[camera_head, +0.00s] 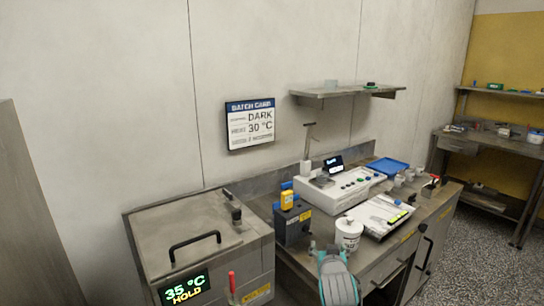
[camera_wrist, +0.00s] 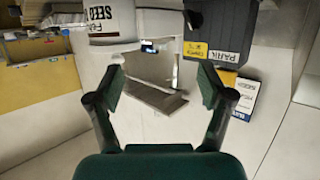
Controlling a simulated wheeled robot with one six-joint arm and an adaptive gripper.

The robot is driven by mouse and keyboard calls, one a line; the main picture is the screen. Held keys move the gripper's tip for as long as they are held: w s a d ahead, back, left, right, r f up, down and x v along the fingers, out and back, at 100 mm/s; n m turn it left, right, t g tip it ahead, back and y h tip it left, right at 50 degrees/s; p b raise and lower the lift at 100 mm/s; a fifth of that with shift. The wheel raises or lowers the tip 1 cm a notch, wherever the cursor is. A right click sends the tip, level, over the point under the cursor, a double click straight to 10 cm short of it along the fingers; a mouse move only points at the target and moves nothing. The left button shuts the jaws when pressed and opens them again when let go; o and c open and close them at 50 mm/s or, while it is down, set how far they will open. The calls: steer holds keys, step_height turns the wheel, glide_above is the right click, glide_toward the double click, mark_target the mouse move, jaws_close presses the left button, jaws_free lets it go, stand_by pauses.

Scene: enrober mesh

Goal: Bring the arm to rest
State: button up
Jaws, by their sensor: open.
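My gripper (camera_head: 330,262) is in the lower middle of the head view, just in front of the bench, near a white tub (camera_head: 348,234) and a dark grey box (camera_head: 292,226). In the wrist view my gripper (camera_wrist: 163,86) has its two dark green fingers spread apart with nothing between them. The picture there is turned over. The white tub, marked SEED, shows at its top left (camera_wrist: 110,22), and the dark box, labelled PARK, at its top right (camera_wrist: 222,32). Both appear beyond the fingertips, and I see no contact.
A steel tank (camera_head: 190,240) reading "35 °C HOLD" stands left. A white machine (camera_head: 340,190), a blue tray (camera_head: 388,166) and a white tray (camera_head: 382,218) sit on the bench. A wall shelf (camera_head: 350,93) and batch card (camera_head: 250,124) are above. Floor at right is clear.

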steer(key=s+f+n+y, duration=0.1)
steer(key=s+f, duration=0.6)
steer(key=s, duration=0.4)
steer(key=s+d+f, duration=0.1)
steer(key=s+f, duration=0.6)
steer(key=s, duration=0.4)
steer(key=s+f+n+y, duration=0.1)
steer(key=s+f, duration=0.6)
steer(key=s, duration=0.4)
steer(key=s+f+v, duration=0.1)
steer(key=f+v, duration=0.2)
steer(key=v, duration=1.4)
steer(key=w+r+v, duration=0.1)
steer(key=r+v, duration=0.3)
steer(key=v, duration=1.2)
steer(key=shift+s+d+m, duration=0.2)
steer(key=shift+d+m, duration=0.1)
steer(key=shift+r, duration=0.1)
